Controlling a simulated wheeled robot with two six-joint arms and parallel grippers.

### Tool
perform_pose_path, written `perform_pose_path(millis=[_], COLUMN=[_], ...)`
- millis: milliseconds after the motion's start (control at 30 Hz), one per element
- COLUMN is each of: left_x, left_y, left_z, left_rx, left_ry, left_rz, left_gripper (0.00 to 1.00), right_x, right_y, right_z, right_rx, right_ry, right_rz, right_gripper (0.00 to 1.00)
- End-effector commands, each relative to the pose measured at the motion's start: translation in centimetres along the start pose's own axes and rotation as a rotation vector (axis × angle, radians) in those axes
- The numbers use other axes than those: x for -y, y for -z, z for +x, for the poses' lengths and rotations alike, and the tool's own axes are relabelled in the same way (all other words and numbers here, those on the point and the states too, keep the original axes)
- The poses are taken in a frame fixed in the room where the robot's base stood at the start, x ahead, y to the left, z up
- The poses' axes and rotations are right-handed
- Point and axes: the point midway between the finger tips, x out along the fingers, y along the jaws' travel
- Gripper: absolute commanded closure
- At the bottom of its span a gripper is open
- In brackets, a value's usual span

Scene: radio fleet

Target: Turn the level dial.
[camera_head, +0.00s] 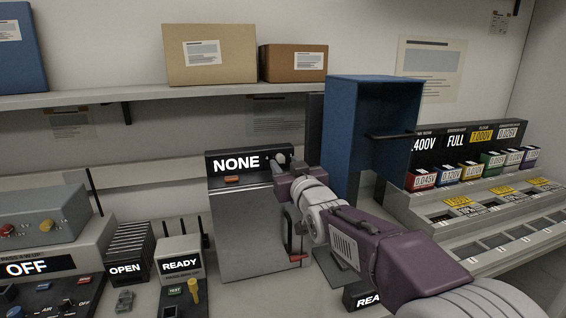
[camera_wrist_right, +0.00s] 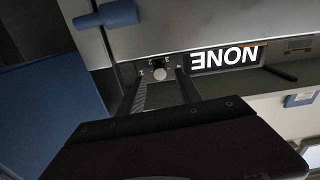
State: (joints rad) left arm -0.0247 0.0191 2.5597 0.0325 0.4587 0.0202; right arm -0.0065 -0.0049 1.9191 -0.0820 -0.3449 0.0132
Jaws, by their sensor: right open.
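The level dial (camera_wrist_right: 160,73) is a small pale round knob with tiny number marks around it, beside the white-on-black NONE display (camera_wrist_right: 225,58) in the right wrist view. It sits on the top panel of a grey metal box (camera_head: 240,235), whose NONE sign (camera_head: 236,163) also shows in the head view. My right gripper (camera_wrist_right: 161,82) is open, its two fingers pointing at the panel with the dial between their tips. Whether they touch the dial I cannot tell. In the head view my right gripper (camera_head: 284,168) is at the box's upper right corner. My left gripper is not in view.
A tall blue open cabinet (camera_head: 345,135) stands right behind my right arm. A battery rack (camera_head: 480,215) is at the right. An OFF console (camera_head: 40,267), OPEN unit (camera_head: 127,268) and READY unit (camera_head: 181,265) stand left. Cartons (camera_head: 210,68) are on the shelf above.

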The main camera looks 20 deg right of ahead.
Motion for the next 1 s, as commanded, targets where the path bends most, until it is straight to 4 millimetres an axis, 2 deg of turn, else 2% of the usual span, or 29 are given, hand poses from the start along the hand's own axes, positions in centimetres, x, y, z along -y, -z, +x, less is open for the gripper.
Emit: perform_pose_path(millis=[100,200,467,500,633,1000], left_x=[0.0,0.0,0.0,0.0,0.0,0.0], left_y=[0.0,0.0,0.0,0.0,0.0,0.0], left_z=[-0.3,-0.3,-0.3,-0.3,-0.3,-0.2], left_rx=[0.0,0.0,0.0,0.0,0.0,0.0], left_ry=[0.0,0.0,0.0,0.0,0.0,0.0], left_rz=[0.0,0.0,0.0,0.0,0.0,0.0], left_gripper=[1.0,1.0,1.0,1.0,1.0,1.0], right_x=[0.0,0.0,0.0,0.0,0.0,0.0], right_y=[0.0,0.0,0.0,0.0,0.0,-0.1], right_z=[1.9,2.8,3.1,3.1,3.0,3.0], right_rx=[0.001,0.001,0.0,0.0,0.0,0.001], right_ry=[0.0,0.0,0.0,0.0,0.0,0.0], right_rz=[0.0,0.0,0.0,0.0,0.0,0.038], right_gripper=[0.59,0.59,0.59,0.64,1.0,1.0])
